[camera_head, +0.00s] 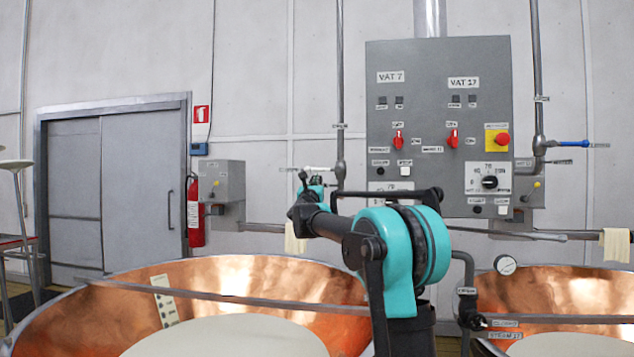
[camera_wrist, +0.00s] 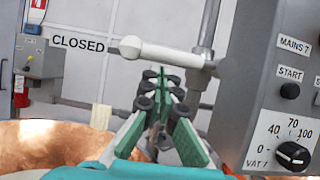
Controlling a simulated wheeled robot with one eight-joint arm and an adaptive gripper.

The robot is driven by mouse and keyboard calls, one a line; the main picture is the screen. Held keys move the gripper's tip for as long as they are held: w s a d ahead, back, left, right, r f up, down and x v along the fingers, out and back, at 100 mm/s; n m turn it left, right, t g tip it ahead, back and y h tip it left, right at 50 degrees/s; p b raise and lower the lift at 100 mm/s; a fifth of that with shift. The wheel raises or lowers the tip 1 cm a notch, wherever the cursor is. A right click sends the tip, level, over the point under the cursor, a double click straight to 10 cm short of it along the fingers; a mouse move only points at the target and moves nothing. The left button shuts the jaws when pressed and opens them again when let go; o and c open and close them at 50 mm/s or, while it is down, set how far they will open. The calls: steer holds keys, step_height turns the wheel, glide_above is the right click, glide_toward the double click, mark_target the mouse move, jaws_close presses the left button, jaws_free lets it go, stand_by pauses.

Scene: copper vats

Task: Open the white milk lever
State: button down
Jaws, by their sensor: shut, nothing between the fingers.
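The white milk lever (camera_wrist: 165,53) sticks out to the left from a grey vertical pipe (camera_wrist: 207,25) in the wrist view. Its rounded end points at a sign reading CLOSED (camera_wrist: 85,42). In the head view the white lever (camera_head: 319,168) is small, left of the grey control panel. My gripper (camera_wrist: 164,76) is shut and empty, its tips just below the lever in the wrist view; I cannot tell whether they touch it. In the head view my gripper (camera_head: 316,182) is also just below the lever, partly hidden by my arm.
The control panel (camera_head: 437,120) with red switches and a black dial stands close on the right. A blue lever (camera_head: 573,142) is farther right. Copper vats (camera_head: 240,277) fill the foreground. A grey box (camera_head: 222,180) and a fire extinguisher (camera_head: 196,222) are left.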

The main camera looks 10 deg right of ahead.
steer(key=shift+a+r+m+h, duration=0.1)
steer(key=shift+r+m+h, duration=0.2)
steer(key=shift+m, duration=0.3)
steer(key=shift+a+r+m, duration=0.1)
steer(key=shift+r+m, duration=0.05)
steer(key=shift+m, duration=0.25)
steer(key=shift+w+a+r+m+g+h, duration=0.1)
steer(key=shift+r+m+g+h, duration=0.35)
steer(key=shift+m, duration=0.45)
steer(key=shift+w+a+r+m+g+h, duration=0.1)
steer(key=shift+r+m+g+h, duration=0.25)
steer(key=shift+m+h, duration=0.45)
steer(key=shift+r+m, duration=0.35)
steer(key=shift+m, duration=0.35)
step_height(320, 180, up, 7)
glide_above(316, 169)
steer(key=s+d, duration=0.2)
steer(key=d, duration=0.1)
steer(key=shift+s+d+r, duration=0.3)
steer(key=shift+d+r, duration=0.15)
steer(key=shift+d, duration=0.3)
